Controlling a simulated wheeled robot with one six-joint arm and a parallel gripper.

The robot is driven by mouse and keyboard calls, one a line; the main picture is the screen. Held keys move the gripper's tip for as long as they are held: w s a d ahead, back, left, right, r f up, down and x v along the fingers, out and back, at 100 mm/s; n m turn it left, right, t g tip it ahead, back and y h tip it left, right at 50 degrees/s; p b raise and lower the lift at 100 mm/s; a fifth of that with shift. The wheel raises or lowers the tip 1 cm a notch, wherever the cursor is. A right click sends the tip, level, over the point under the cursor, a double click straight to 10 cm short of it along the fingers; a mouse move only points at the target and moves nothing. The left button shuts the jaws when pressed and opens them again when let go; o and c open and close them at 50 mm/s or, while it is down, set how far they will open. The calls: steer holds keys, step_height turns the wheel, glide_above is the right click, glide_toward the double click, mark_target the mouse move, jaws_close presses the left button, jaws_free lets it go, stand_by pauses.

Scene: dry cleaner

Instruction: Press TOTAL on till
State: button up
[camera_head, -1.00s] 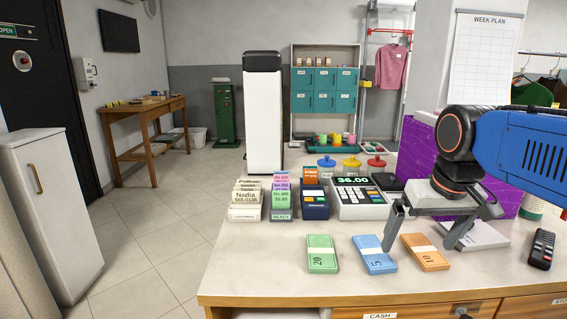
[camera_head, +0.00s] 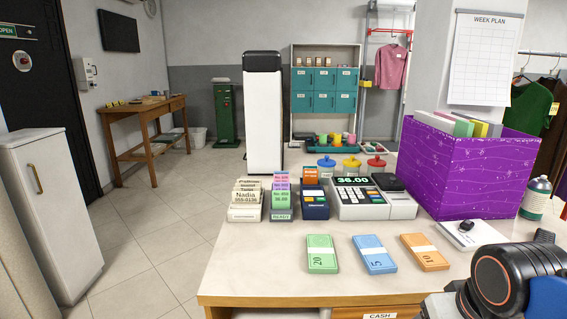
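The till (camera_head: 362,196) stands on the counter, light grey, with a keypad of dark, white and coloured keys (camera_head: 358,194) and a display (camera_head: 353,181) reading 36.00. The key labels are too small to read, so I cannot tell which one is TOTAL. My arm shows at the bottom right corner, in front of the counter's right part and well apart from the till. My gripper's fingers are not in the picture.
Green (camera_head: 321,254), blue (camera_head: 374,254) and orange (camera_head: 424,252) note bundles lie in front of the till. A purple box (camera_head: 462,178) of folders stands at right. A card reader (camera_head: 315,205) and ticket holders (camera_head: 247,200) stand left of the till. Space above the notes is clear.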

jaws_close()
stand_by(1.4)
